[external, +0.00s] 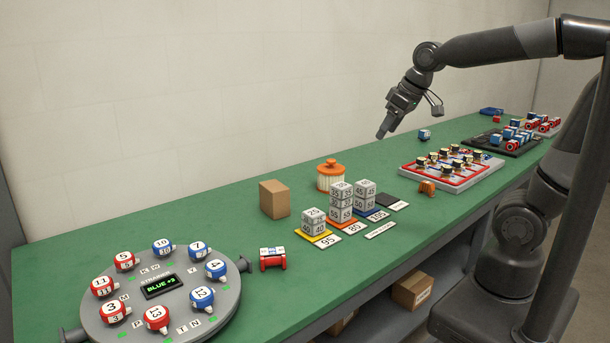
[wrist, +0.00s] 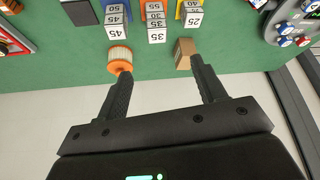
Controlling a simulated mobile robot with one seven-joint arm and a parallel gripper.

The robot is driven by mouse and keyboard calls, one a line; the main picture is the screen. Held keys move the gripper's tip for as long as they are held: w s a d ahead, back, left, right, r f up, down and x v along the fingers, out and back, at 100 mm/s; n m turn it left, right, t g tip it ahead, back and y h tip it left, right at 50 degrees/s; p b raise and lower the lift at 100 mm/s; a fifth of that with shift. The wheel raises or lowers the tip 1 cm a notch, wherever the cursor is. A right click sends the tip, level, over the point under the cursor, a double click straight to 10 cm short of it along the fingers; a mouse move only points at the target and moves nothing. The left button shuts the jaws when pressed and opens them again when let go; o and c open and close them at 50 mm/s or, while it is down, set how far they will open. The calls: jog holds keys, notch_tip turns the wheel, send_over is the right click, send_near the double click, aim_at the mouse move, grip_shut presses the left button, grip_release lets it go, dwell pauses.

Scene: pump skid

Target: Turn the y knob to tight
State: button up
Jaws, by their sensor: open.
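A round grey plate (external: 232,297) at the near left end of the green bench carries several red and blue numbered knobs around a small display (external: 161,286) reading "BLUE +3". A small Y is printed near the blue 7 knob (external: 198,252) and blue 4 knob (external: 215,269); I cannot tell surely which one it names. A blue 12 knob (external: 202,298) and red 13 knob (external: 157,319) sit nearer the front. My gripper (external: 384,133) is open and empty, high above the bench, far from the plate. In the wrist view my gripper (wrist: 162,75) shows the plate (wrist: 273,20) cut off at top right.
A cardboard box (external: 274,199), an orange-lidded filter (external: 330,174) and stacked number cubes (external: 341,201) stand between my gripper and the plate. A red part (external: 272,259) lies beside the plate. A red-edged tray (external: 462,170) of parts is at right.

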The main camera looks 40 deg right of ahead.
jog(key=w+a+n, duration=0.2)
jog(key=w+a, duration=0.6)
jog(key=a, duration=0.1)
jog(key=n+g+y, duration=0.2)
jog(key=n+g, duration=0.1)
jog(key=n, duration=0.3)
send_near(199, 246)
jog(key=shift+y, duration=0.3)
jog(key=x, duration=0.8)
jog(key=shift+w+d+f, duration=0.1)
jog(key=shift+f, duration=0.35)
jog(key=c, duration=1)
